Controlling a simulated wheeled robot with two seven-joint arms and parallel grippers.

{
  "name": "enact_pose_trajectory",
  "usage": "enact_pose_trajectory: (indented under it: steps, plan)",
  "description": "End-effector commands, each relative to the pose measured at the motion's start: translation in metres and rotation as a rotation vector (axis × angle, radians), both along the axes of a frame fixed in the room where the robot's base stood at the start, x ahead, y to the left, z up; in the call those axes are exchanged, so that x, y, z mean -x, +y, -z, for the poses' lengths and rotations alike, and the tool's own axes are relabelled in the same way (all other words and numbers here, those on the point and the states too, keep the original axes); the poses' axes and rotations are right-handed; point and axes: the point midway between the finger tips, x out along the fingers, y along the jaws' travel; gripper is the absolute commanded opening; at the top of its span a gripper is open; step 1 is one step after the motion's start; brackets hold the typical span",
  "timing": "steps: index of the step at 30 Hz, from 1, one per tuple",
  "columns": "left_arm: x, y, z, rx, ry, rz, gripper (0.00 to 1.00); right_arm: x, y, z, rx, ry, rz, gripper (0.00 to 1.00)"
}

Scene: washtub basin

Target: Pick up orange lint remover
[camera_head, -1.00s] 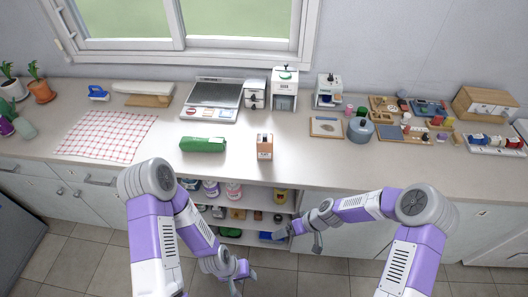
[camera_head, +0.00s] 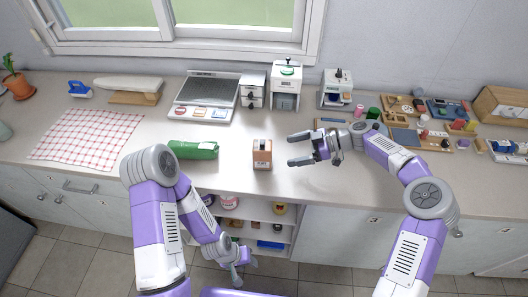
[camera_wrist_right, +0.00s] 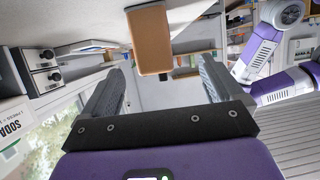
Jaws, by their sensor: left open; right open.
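The orange lint remover (camera_head: 262,154), as I take it, is a small upright orange-brown block with a dark piece on top. It stands on the counter near its front edge, and shows at the top of the right wrist view (camera_wrist_right: 149,40). My right gripper (camera_head: 292,149) is open and empty, just right of the block and apart from it, with its fingers pointing toward it. Its open fingers also show in the right wrist view (camera_wrist_right: 158,78). My left gripper (camera_head: 237,275) is low in front of the shelves, open and away from the block.
Small items crowd the counter's right. A checked cloth (camera_head: 88,138) lies left. Open shelves (camera_head: 285,232) are below the counter edge.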

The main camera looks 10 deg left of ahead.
Motion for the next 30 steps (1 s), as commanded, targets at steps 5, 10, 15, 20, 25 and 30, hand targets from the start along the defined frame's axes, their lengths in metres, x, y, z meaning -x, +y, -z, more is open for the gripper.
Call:
enact_pose_trajectory:
  steps: [5, 10, 15, 20, 25, 30]
  plan:
    - [-0.001, 0.0, 0.007, 0.0, -0.001, 0.0, 0.43, 0.0, 0.006, 0.009, -0.002, -0.002, -0.003, 0.94]
    - [0.0, 0.0, 0.006, 0.0, -0.001, 0.0, 0.43, 0.001, 0.022, 0.015, 0.0, -0.001, -0.003, 0.94]
    - [-0.001, 0.0, 0.006, 0.0, -0.001, 0.0, 0.43, 0.0, 0.037, 0.023, 0.0, 0.0, -0.003, 0.94]
    - [-0.001, 0.0, 0.006, 0.0, -0.001, 0.0, 0.43, 0.0, 0.06, 0.033, -0.001, 0.001, -0.004, 0.94]
    - [-0.001, 0.0, 0.006, 0.0, -0.001, 0.0, 0.43, 0.0, 0.07, 0.037, 0.001, -0.002, -0.001, 0.94]
    - [-0.001, 0.0, 0.006, 0.0, -0.001, 0.0, 0.43, 0.0, 0.069, 0.037, 0.0, -0.001, 0.001, 0.91]
